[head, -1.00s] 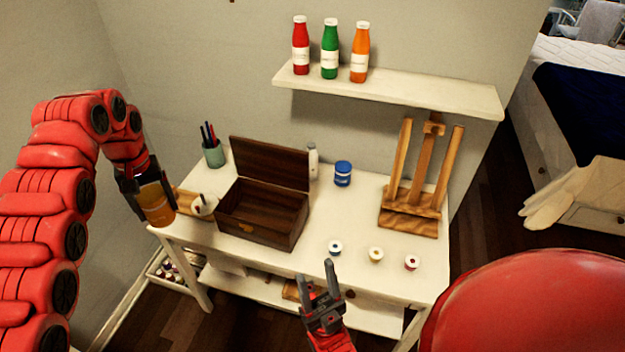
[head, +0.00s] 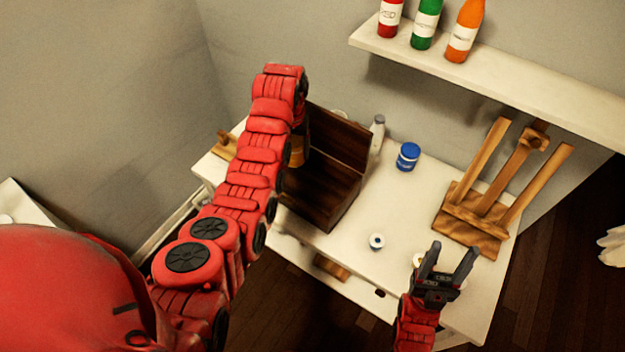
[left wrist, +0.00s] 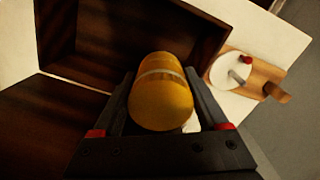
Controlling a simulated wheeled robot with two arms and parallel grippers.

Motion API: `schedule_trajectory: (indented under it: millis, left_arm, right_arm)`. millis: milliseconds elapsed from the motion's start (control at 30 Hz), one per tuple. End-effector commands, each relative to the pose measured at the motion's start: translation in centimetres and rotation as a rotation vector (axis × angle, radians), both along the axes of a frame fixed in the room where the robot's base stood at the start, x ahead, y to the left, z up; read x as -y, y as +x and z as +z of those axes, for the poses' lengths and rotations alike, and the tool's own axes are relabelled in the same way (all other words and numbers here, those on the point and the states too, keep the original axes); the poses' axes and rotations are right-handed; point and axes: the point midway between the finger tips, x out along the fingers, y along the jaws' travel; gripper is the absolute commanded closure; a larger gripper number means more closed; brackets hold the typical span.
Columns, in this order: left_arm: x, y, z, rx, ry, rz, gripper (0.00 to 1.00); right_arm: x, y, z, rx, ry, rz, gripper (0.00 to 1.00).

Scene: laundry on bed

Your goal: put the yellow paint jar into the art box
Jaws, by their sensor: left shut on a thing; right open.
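The yellow paint jar (left wrist: 160,92) is orange-yellow, with a pale band. My left gripper (left wrist: 158,110) is shut on it. In the head view only a sliver of the jar (head: 297,152) shows beside my left arm, which hides most of the gripper. The dark wooden art box (head: 335,190) stands open on the white table, lid raised at the back. In the left wrist view the jar is in front of the box (left wrist: 125,35), apparently above it; its exact height is unclear. My right gripper (head: 447,265) is open and empty near the table's front right.
Small pots stand along the front, one white pot (head: 377,241) clear of my right gripper. A blue jar (head: 408,157) and white bottle (head: 377,133) stand behind. A wooden easel (head: 490,195) is at right, below a shelf (head: 500,75) with bottles. A wooden palette-like board (left wrist: 250,80) lies beside the box.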

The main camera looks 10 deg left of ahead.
Motion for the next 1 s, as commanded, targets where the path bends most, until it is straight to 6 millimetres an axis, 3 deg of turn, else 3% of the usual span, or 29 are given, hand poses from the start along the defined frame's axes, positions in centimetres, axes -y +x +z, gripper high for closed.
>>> schedule_trajectory:
  millis: [233,400,1000]
  left_arm:
    - [-0.6,-0.5,-3.4,-0.003,0.0,0.002,0.97]
    - [-0.5,-0.4,-5.8,-0.002,-0.001,0.002,0.97]
    - [-0.5,-0.3,-10.4,0.001,-0.002,0.003,0.97]
  right_arm:
    - [0.0,0.0,-0.8,0.0,0.0,0.0,0.43]
    - [0.0,0.0,0.8,0.0,0.0,0.0,0.43]
    - [0.0,0.0,1.7,0.0,0.0,0.0,0.43]
